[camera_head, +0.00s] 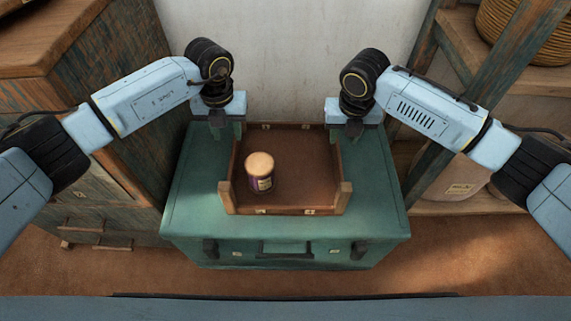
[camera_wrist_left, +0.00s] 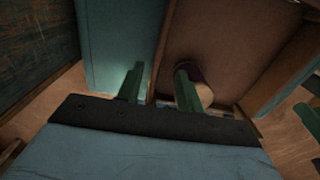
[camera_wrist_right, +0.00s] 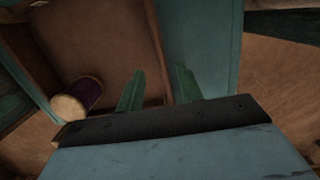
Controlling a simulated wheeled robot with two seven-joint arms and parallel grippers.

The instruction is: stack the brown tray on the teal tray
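The brown tray (camera_head: 305,180) rests on a teal chest-like piece (camera_head: 376,190) with dark handles on its front; I cannot make out a separate teal tray. A purple jar with a cream lid (camera_head: 260,170) stands upright in the brown tray, left of its middle. My left gripper (camera_head: 227,133) is at the tray's left side wall; in the left wrist view its fingers (camera_wrist_left: 160,82) are apart, one on each side of the wall. My right gripper (camera_head: 352,133) is at the right side wall; in the right wrist view its fingers (camera_wrist_right: 158,88) are likewise apart, straddling the wall.
A wooden cabinet (camera_head: 110,110) stands close on the left. A shelf (camera_head: 520,85) with a basket (camera_head: 525,30) and a pale sack (camera_head: 450,180) is on the right. A pale wall (camera_head: 290,60) is behind. The teal top is bare on both sides of the tray.

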